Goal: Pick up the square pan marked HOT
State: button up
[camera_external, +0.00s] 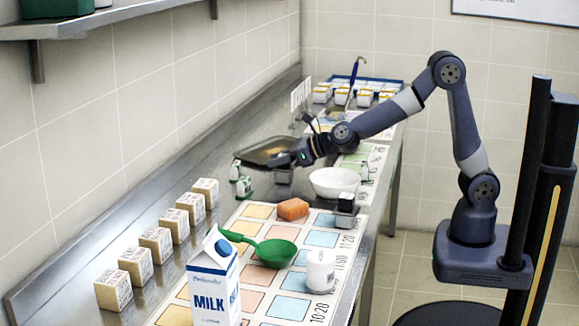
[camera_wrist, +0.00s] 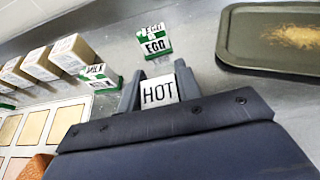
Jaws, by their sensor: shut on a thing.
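My gripper (camera_external: 284,160) reaches down over the steel counter, beside the dark tray. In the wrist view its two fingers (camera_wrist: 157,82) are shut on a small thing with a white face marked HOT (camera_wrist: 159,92). A small grey piece of it (camera_external: 284,176) shows just under the gripper in the external view. My gripper hides most of its body, so its square pan shape cannot be made out. I cannot tell whether it touches the counter.
A dark tray with brown powder (camera_wrist: 240,52) lies close by. Small EGG (camera_wrist: 154,46) and MILK (camera_wrist: 98,78) cartons stand near. A white bowl (camera_external: 334,183) is right of my gripper.

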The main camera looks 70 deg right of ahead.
jog(key=shift+c, duration=1)
jog(key=shift+r, duration=0.1)
